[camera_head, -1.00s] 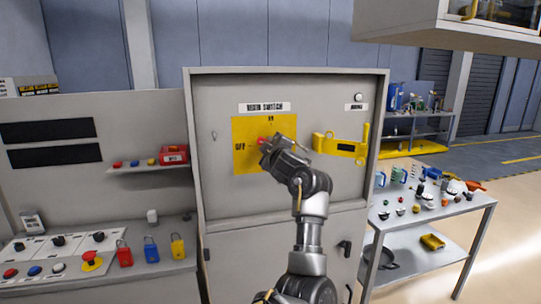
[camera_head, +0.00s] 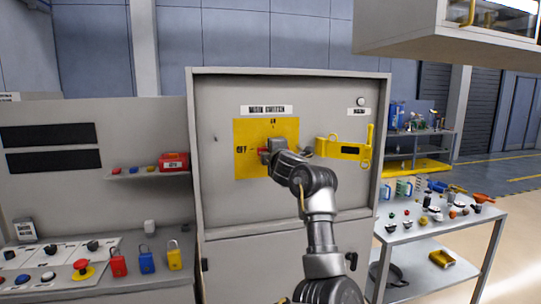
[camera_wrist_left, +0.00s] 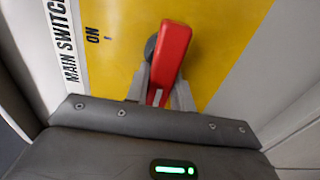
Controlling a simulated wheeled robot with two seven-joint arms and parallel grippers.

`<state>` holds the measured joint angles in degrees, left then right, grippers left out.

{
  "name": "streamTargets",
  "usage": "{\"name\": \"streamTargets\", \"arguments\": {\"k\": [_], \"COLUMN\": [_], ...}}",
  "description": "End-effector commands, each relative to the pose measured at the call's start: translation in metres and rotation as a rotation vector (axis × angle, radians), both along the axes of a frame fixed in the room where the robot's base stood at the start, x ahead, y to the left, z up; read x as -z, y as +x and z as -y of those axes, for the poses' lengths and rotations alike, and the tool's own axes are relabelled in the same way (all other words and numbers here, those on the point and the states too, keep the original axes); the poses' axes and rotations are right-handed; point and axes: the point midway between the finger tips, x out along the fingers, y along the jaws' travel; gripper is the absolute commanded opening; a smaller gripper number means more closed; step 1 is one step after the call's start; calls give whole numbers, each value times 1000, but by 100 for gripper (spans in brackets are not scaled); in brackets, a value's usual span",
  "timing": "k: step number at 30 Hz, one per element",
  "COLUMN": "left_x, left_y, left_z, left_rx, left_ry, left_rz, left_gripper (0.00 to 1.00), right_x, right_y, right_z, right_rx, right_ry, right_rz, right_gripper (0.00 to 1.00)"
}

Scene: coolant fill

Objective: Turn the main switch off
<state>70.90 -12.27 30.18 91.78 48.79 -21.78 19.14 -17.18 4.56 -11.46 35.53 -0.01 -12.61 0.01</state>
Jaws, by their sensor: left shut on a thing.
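The main switch is a red handle (camera_wrist_left: 172,55) on a yellow plate (camera_head: 284,128), on the front of a grey cabinet. ON is marked at the plate's top and OFF at its left side. My left gripper (camera_wrist_left: 158,95) is shut on the red handle, one finger on each side. In the head view only a bit of red handle (camera_head: 264,153) shows by the gripper, on the OFF side of the plate. The handle's exact angle is hard to tell, as the gripper hides its pivot there. My right gripper is not in view.
A yellow bracket (camera_head: 343,149) sticks out on the cabinet right of the switch. A red box (camera_head: 173,161) stands on the shelf at left. A cluttered table (camera_head: 440,222) stands at right.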

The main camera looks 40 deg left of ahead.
Motion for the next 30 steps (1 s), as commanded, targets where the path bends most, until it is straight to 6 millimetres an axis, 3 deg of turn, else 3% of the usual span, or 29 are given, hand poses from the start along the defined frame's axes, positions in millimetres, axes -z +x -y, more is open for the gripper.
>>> {"name": "streamTargets", "arguments": {"k": [11, 12, 17, 26, 30], "left_x": [1, 1, 1, 1, 2], "left_y": [0, 0, 0, -1, -9], "left_z": [0, 0, 0, 2, 15], "left_rx": [-1, -1, 0, 0, 1], "left_ry": [-6, -6, -5, -4, -4], "left_rz": [5, 5, 5, 4, 7], "left_gripper": [1, 26, 45, 45, 45], "right_x": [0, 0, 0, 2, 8], "right_y": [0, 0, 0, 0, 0], "right_z": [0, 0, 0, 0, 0], "right_rx": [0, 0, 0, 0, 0], "right_ry": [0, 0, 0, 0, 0], "right_rz": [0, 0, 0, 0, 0], "right_gripper": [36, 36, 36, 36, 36]}}
